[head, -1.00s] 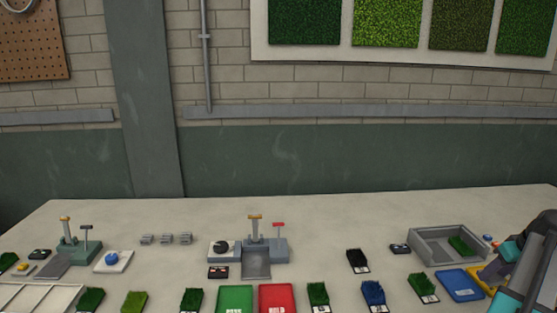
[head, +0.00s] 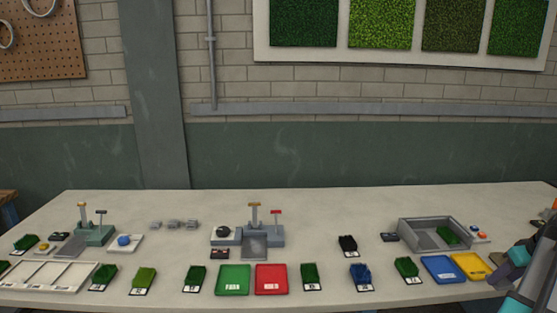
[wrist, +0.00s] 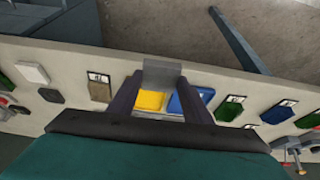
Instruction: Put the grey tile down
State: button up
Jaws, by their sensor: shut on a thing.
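In the wrist view my gripper (wrist: 158,92) is shut on the grey tile (wrist: 162,72), a plain flat piece between the two dark fingers. The tile is held above the bench, with the yellow tray and blue tray behind it in the picture. I cannot tell its exact height.
The blue tray (head: 443,269) and yellow tray (head: 472,266) lie side by side near the bench's right front. A grey bin (head: 412,238) holding green turf stands behind. Labelled turf samples, green tray (head: 233,280) and red tray (head: 271,279) line the front. Bare bench (head: 340,212) shows behind.

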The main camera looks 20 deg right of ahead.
jog(key=shift+s, duration=0.25)
jog(key=w, duration=0.1)
jog(key=w+a, duration=0.1)
jog(key=w, duration=0.1)
jog(key=shift+w+a+n, duration=0.1)
jog(key=shift+a+n, duration=0.1)
jog(key=shift+n, duration=0.1)
jog(key=w+a+r+n+y, duration=0.25)
jog(key=w+a+n, duration=0.35)
jog(key=w+a, duration=2.25)
jog(key=w+a+n, duration=0.1)
jog(key=w+a, duration=0.2)
jog(key=a, duration=0.7)
jog(key=w+a+n, duration=0.1)
jog(key=w+a, duration=0.3)
jog(key=a, duration=0.5)
jog(key=s+a+r+m+h, duration=0.1)
jog(key=a+m, duration=0.4)
jog(key=a, duration=1.3)
jog(key=shift+s+a+r, duration=0.3)
jog(key=shift+s+r, duration=0.1)
jog(key=shift+r, duration=0.05)
